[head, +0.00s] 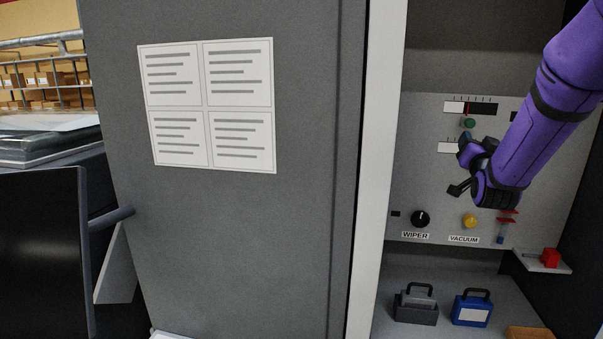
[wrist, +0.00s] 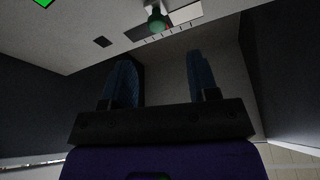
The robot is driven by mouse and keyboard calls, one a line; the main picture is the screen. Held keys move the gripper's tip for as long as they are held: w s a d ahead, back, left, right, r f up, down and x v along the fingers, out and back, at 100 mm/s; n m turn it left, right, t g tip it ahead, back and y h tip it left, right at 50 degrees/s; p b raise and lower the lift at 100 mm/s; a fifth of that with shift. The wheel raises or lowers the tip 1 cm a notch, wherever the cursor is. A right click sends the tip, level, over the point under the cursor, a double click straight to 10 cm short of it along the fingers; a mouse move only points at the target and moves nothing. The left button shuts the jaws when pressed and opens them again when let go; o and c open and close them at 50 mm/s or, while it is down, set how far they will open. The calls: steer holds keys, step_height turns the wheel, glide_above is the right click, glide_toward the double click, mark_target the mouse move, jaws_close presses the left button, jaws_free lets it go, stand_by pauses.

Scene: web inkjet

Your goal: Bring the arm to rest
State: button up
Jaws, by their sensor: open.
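My purple arm (head: 545,115) reaches in from the upper right in the head view. My gripper (head: 460,168) is in front of the grey control panel (head: 425,170) inside the open cabinet. In the wrist view my gripper (wrist: 160,62) shows two blue fingers spread apart, with nothing between them. A green knob (head: 470,123) on the panel is just above the gripper in the head view; it also shows beyond the fingers in the wrist view (wrist: 157,20). I cannot tell the exact gap between gripper and panel. The arm hides part of the panel's right side.
The panel has a black WIPER knob (head: 420,219) and a yellow VACUUM knob (head: 470,221). A red block (head: 550,258) sits on a small ledge at right. A grey caddy (head: 416,305) and a blue case (head: 473,308) stand below. A grey door (head: 250,230) fills the left.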

steer(key=s+a+r+n+g+y, duration=0.1)
steer(key=s+a+n+g+y, duration=0.3)
steer(key=s+a+g+y, duration=0.65)
steer(key=s+a+f+n+g+h, duration=0.1)
steer(key=s+a+g, duration=0.1)
steer(key=s, duration=1.1)
steer(key=s+a+f+n+g+h, duration=0.2)
steer(key=s+a, duration=0.3)
steer(key=s, duration=0.7)
steer(key=shift+s+f+n, duration=0.25)
steer(key=shift+s+n, duration=0.05)
steer(key=shift+s, duration=0.1)
steer(key=shift+a, duration=0.1)
stand_by(1.8)
